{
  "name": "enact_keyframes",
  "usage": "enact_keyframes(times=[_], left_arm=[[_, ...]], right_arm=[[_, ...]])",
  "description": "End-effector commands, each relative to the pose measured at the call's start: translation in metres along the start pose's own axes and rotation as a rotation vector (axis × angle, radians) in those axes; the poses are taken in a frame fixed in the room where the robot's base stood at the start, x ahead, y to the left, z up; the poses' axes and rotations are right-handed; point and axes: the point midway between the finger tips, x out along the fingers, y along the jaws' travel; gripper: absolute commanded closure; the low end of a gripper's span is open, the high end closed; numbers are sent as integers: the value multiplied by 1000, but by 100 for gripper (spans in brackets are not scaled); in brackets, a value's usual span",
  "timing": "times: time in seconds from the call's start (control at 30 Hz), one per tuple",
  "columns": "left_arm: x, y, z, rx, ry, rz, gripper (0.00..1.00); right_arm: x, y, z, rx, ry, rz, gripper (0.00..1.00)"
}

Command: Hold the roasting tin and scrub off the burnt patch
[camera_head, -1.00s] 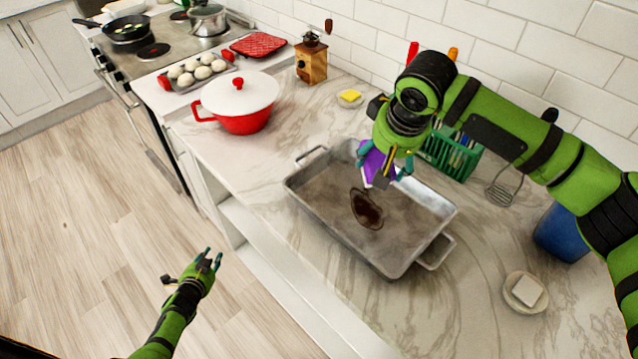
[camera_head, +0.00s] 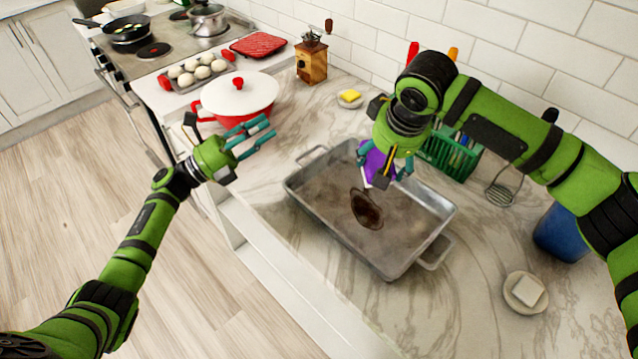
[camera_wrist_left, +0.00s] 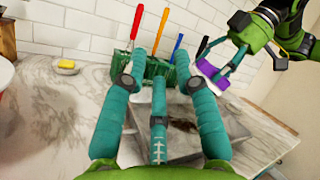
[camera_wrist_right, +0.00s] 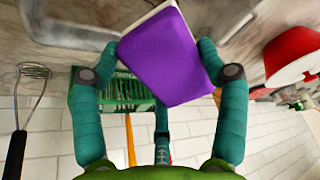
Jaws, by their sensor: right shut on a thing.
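The grey metal roasting tin (camera_head: 320,200) stands on the marble worktop, with a handle at each end. A dark burnt patch (camera_head: 367,209) lies on its floor near the middle. My right gripper (camera_head: 386,172) is over the tin, just behind the patch, shut on a purple scrubber (camera_wrist_right: 165,58) with a pale edge. The tin also shows in the left wrist view (camera_wrist_left: 235,120), beyond the open fingers.
A red pot (camera_head: 236,93) with a white lid stands close behind my left gripper. A green rack (camera_head: 452,152) with coloured handles is behind the tin. A yellow sponge (camera_head: 350,96), a masher (camera_head: 501,186), a blue container (camera_head: 560,232) and a white block on a dish (camera_head: 526,291) stand around.

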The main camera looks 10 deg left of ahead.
Motion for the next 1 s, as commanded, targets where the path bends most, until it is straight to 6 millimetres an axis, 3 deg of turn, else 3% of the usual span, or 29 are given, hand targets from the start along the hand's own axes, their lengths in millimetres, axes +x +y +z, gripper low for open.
enact_keyframes(times=[0.1, 0.3, 0.4, 0.5, 0.63, 0.8, 1.0], left_arm=[[28, -51, -38, 109, 158, -198, 70], [76, -115, -116, 358, 611, -441, 70], [81, -132, -158, 534, 908, -533, 70], [74, -135, -186, 726, 1202, -586, 70], [59, -122, -195, 986, 1550, -586, 70], [47, -104, -175, 1262, 1871, -501, 70], [45, -94, -154, 1423, 2031, -411, 70]], right_arm=[[0, 0, 0, 0, 0, 0, 52], [0, 0, 0, 0, 0, 0, 52], [0, 0, 0, 0, 0, 0, 52], [0, 0, 0, 0, 0, 0, 52], [0, 0, 0, 0, 0, 0, 52], [0, 0, 0, 0, 0, 0, 52], [0, 0, 0, 0, 0, 0, 52]])
